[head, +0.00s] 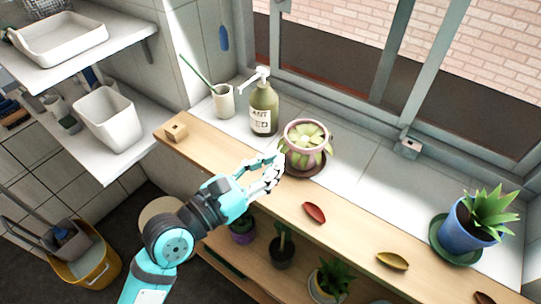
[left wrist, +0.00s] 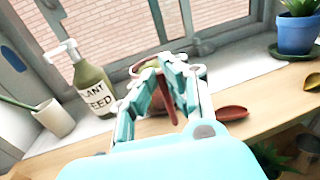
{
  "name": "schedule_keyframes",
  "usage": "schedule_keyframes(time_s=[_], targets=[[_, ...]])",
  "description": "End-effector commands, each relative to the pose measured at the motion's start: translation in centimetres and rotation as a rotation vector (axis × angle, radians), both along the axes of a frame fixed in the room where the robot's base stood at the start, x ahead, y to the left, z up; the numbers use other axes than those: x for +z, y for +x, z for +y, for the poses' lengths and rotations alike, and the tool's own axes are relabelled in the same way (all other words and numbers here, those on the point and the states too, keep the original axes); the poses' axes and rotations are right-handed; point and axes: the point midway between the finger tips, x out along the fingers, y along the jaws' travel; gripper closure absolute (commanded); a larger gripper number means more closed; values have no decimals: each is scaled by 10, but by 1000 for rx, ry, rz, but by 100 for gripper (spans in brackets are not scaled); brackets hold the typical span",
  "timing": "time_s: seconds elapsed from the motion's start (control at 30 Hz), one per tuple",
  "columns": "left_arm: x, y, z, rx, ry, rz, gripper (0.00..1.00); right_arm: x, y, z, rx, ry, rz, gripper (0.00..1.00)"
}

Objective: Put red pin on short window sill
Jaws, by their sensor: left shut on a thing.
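My left gripper (head: 272,172) is over the wooden shelf, just left of the pink-rimmed plant pot (head: 306,153). In the left wrist view the gripper (left wrist: 164,98) is shut on a slim dark red piece, likely the red pin (left wrist: 161,88), standing roughly upright between its fingers. The pin cannot be made out in the head view. The white tiled window sill (head: 345,175) runs behind the wooden shelf (head: 350,236), below the window; which part is the short sill is unclear. My right gripper is not in view.
A soap-type bottle (head: 264,108) and a white cup (head: 223,101) stand at the sill's left. A red leaf-shaped piece (head: 314,213) and a yellow one (head: 392,261) lie on the wooden shelf. A blue potted plant (head: 468,228) stands at right. The sill's middle right is clear.

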Motion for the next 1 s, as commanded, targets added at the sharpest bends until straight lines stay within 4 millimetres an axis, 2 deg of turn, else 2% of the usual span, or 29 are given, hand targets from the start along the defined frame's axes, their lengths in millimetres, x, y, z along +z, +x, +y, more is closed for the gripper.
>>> schedule_keyframes(time_s=[0.03,0.13,0.4,0.5,0.6,1.0], targets=[[2,13,0,0,4,-2,100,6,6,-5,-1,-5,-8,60],[0,31,0,1,3,-2,100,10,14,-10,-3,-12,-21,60],[-5,57,0,1,3,0,100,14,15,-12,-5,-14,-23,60],[-26,54,0,-1,6,5,100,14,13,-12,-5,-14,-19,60],[-37,54,0,-1,4,2,100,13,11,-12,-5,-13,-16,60],[-44,54,0,0,-1,1,100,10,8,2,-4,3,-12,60]])
